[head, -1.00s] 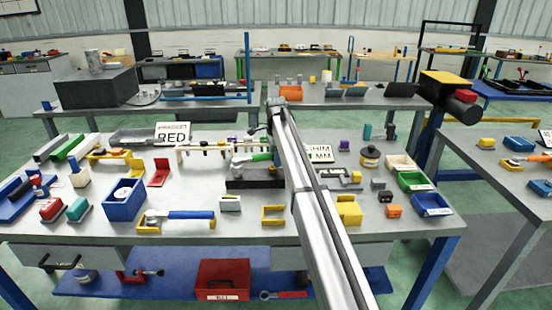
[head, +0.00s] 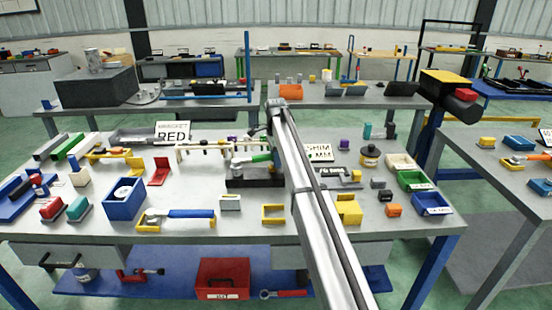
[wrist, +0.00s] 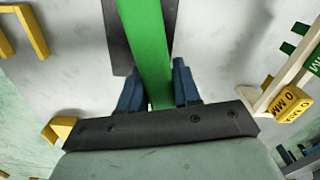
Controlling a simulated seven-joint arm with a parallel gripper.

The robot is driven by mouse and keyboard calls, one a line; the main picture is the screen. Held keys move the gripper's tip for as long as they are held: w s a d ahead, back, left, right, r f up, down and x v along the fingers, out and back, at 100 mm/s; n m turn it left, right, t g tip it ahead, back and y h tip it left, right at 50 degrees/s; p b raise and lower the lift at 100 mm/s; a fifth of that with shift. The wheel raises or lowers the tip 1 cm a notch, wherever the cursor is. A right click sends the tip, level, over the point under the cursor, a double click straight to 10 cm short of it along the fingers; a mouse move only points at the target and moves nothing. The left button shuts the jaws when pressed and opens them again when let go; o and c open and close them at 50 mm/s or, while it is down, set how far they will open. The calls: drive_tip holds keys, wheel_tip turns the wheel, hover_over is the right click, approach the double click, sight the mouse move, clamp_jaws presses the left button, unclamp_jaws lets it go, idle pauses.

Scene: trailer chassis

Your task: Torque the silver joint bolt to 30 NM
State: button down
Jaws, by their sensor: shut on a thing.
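My gripper (wrist: 157,82) is shut on a green handle (wrist: 148,50) in the wrist view, with one dark blue finger on each side of it. The handle runs up out of the top of that view. In the head view the green handle (head: 262,157) lies over a dark block (head: 250,182) in the middle of the bench, and my arm hides part of this area. A dark flat surface (wrist: 117,38) shows beside the handle in the wrist view. I cannot make out the silver joint bolt or any torque reading.
A cream rack (head: 205,147) stands behind the dark block; its labelled side shows close by at right in the wrist view (wrist: 284,84). A yellow bracket (head: 273,214), a blue-handled tool (head: 190,213) and a blue bin (head: 125,200) lie in front and left. Several small bins stand right.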

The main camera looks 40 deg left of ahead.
drive_tip(key=shift+r, duration=0.1)
idle(0.4)
drive_tip(key=shift+r, duration=2.9)
